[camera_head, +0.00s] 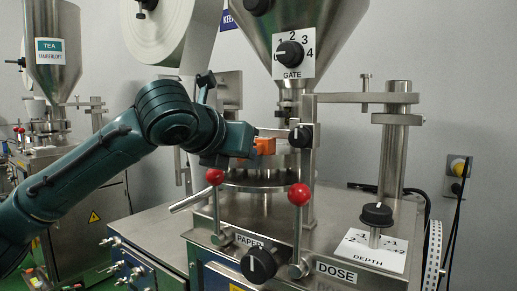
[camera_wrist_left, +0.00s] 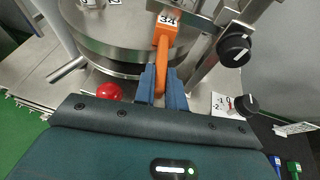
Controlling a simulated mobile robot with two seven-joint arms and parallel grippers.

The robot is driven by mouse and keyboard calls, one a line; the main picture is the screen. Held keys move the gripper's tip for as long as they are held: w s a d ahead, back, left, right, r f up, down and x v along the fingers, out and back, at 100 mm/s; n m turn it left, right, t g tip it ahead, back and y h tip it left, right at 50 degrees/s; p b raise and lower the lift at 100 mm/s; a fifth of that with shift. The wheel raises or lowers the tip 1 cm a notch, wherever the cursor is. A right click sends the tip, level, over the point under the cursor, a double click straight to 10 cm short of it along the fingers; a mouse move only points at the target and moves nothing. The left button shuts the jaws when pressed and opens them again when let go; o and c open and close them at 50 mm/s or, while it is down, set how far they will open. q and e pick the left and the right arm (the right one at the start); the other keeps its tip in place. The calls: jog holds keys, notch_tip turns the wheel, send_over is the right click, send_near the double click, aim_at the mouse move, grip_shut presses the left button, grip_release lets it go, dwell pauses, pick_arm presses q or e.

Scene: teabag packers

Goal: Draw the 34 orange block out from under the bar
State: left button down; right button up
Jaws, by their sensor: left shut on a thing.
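The orange block (camera_wrist_left: 163,36) has a white label reading 34 and lies on the round metal plate (camera_wrist_left: 100,45) in the left wrist view. A metal bar (camera_wrist_left: 197,18) runs close by its far end; I cannot tell how much of the block lies under it. In the head view the block (camera_head: 265,146) shows just right of my left gripper (camera_head: 254,152), beside the upright post. The left gripper's blue fingers (camera_wrist_left: 162,88) are shut on the near, narrow end of the block. My right gripper is in neither view.
Two red-knobbed levers (camera_head: 214,177) (camera_head: 299,194) stand in front of the plate. A black knob (camera_wrist_left: 233,50) sits right of the block on the post. The metal hopper (camera_head: 300,30) hangs above. A depth dial (camera_head: 376,214) is at the right.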

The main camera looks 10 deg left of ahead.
pick_arm(q)
jog(key=s+a+p, duration=0.1)
jog(key=s, duration=0.5)
jog(key=shift+s+a, duration=0.15)
dwell(0.7)
jog(key=a+p+v, duration=0.1)
jog(key=p+v, duration=0.3)
jog(key=v, duration=0.2)
jog(key=shift+r+p, duration=0.3)
jog(key=shift+r, duration=0.15)
jog(key=shift+s, duration=0.1)
dwell(0.4)
